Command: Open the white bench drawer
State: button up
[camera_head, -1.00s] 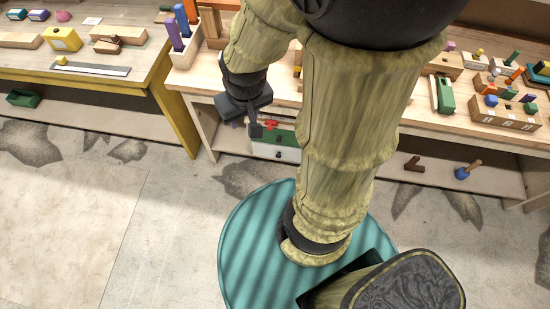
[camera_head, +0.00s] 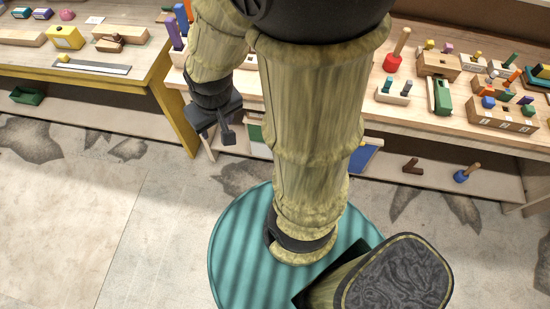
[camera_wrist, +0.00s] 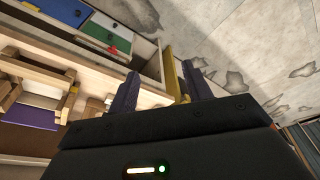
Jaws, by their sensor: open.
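The white bench drawer (camera_wrist: 111,21) shows at the top of the wrist view, on the floor side of a green drawer front (camera_wrist: 102,34). It has a small dark knob. In the head view my arm hides most of this drawer unit; only a sliver of the green front (camera_head: 254,131) and white below it show. My gripper (camera_head: 217,134) hangs in front of the bench, left of the unit. In the wrist view my gripper (camera_wrist: 160,88) has its fingers apart with nothing between them, away from the drawer. Nothing touches the drawer front.
A blue panel (camera_head: 366,157) shows right of my arm on the lower shelf, and a blue panel (camera_wrist: 65,10) in the wrist view. The yellow leg (camera_head: 176,118) of the left bench is near my gripper. A red piece (camera_wrist: 112,50) is by the green front. The floor is clear.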

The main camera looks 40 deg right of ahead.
jog(key=w+d+f+m+t+h+b, duration=0.15)
jog(key=w+f+b, duration=0.35)
jog(key=f+b, duration=0.65)
jog(key=w+d+f+m+t+h+b, duration=0.1)
jog(key=w+d+f+m+b, duration=0.3)
jog(key=f, duration=1.2)
jog(key=w+d+f+t+h+b, duration=0.1)
jog(key=w+f+b, duration=0.5)
jog(key=f+b, duration=0.65)
jog(key=s+d+f+h+b, duration=0.1)
jog(key=d+f+b, duration=0.3)
jog(key=f, duration=0.9)
jog(key=s+d+f+m+t+h+b, duration=0.1)
jog(key=d+f+h+b, duration=0.3)
jog(key=f+b, duration=0.7)
jog(key=s+d+f+m+h+b, duration=0.1)
jog(key=d+f+h+b, duration=0.2)
jog(key=f, duration=1.2)
jog(key=d+b, duration=0.2)
jog(key=b, duration=0.3)
jog(key=shift+s+d, duration=0.25)
jog(key=b+x, duration=0.6)
jog(key=x, duration=1.1)
jog(key=shift+w+b, duration=0.2)
jog(key=shift+b, duration=0.1)
jog(key=shift+d, duration=0.15)
